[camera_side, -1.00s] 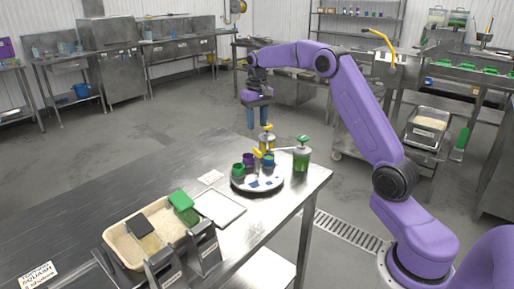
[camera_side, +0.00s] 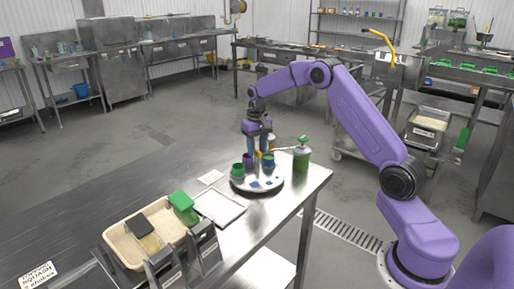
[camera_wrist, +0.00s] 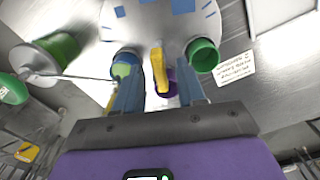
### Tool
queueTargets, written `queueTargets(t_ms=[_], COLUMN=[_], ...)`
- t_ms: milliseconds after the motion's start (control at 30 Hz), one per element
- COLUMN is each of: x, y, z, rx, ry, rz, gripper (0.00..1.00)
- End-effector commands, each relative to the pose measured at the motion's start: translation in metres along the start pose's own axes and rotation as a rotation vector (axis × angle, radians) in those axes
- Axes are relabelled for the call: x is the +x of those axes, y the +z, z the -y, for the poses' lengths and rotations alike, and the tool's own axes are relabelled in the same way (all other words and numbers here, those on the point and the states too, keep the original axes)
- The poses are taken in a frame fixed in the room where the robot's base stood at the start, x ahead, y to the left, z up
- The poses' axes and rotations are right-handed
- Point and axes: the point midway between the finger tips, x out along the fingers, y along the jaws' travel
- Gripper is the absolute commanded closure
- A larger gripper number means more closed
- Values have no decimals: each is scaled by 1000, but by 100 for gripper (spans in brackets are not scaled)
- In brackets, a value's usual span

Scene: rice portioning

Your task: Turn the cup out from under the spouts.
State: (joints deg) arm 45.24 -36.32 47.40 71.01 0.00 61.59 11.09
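A white turntable (camera_side: 262,187) with blue marks stands on the steel table. It carries a blue cup (camera_side: 268,161), a purple cup (camera_side: 248,160) and a green cup (camera_side: 238,169) near its rim. In the wrist view, the blue cup (camera_wrist: 124,60) has something light green inside, and a thin spout (camera_wrist: 85,77) from the green bottle (camera_wrist: 55,48) reaches to it. A yellow upright peg (camera_wrist: 158,70) stands between the blue and green cups, beside the purple cup. My gripper (camera_wrist: 160,88) is open, its blue fingers on either side of the peg, apart from it.
The green pump bottle (camera_side: 302,158) stands right of the turntable; a yellow-topped bottle is mostly hidden behind my fingers. A paper label (camera_side: 210,177), a flat tray (camera_side: 219,208) and a rice tray (camera_side: 120,246) with a green-handled tool lie in front and left.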

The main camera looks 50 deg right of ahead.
Motion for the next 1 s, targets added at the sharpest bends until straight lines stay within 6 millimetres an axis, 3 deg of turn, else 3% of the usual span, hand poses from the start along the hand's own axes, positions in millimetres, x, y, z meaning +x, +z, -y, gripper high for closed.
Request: queueTargets(t_ms=[33, 100, 133, 567, 1000], x=[0, 0, 0, -1, -1], y=[0, 0, 0, 0, 0], z=[0, 0, 0, 1, 1], rx=[0, 0, 0, 20, 192], ry=[0, 0, 0, 0, -1], rz=[0, 0, 0, 0, 0], gripper=[70, 93, 100, 100, 100])
